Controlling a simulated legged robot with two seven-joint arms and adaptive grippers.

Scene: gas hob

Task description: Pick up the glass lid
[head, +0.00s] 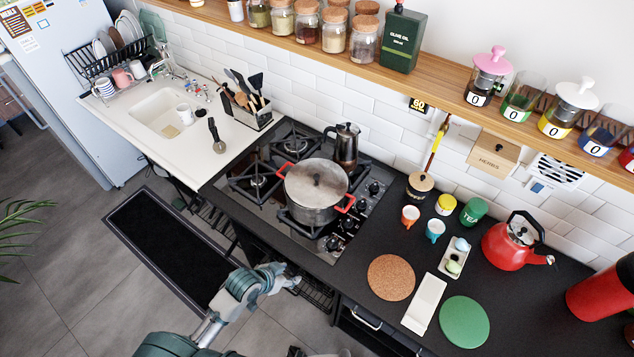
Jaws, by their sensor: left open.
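The glass lid (308,176) lies on a steel pot (314,211) with red handles, which stands on the gas hob (262,200). A knob shows near the middle of the lid. The lid looks level and covers the pot's opening. My left gripper (293,281) is open and empty, in front of the counter edge, below and apart from the pot. My right gripper is not in view.
A moka pot (344,146) stands behind the pot. Right of the hob are small cups (410,215), a cork mat (391,277), a green round mat (464,321) and a red kettle (507,246). A wooden shelf with jars (334,30) runs above. The sink (168,112) is at left.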

